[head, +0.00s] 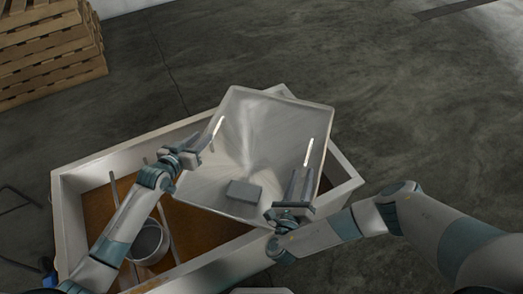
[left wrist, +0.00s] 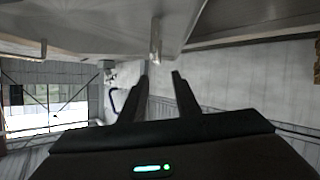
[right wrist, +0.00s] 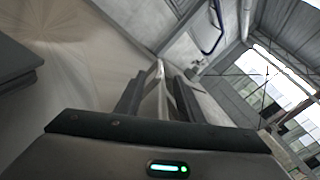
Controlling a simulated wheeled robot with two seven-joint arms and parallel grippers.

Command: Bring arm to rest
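A square grey-white tank (head: 262,118) sits turned at an angle over a large pale-rimmed box. My left gripper (head: 211,136) is at the tank's left wall. In the left wrist view its fingers (left wrist: 160,75) are apart with nothing between them, and a pale bar (left wrist: 156,42) shows just beyond the tips. My right gripper (head: 305,172) is at the tank's right wall, beside a bright upright strip (head: 309,153). In the right wrist view its fingers (right wrist: 157,85) stand apart, with a pale strip between or just behind them; contact cannot be told.
A grey block (head: 244,191) lies inside the tank. The box (head: 107,165) has a brown floor and holds a round metal bucket (head: 149,240) at the left. Wooden pallets (head: 48,52) are stacked at the back left. The concrete floor behind and right is clear.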

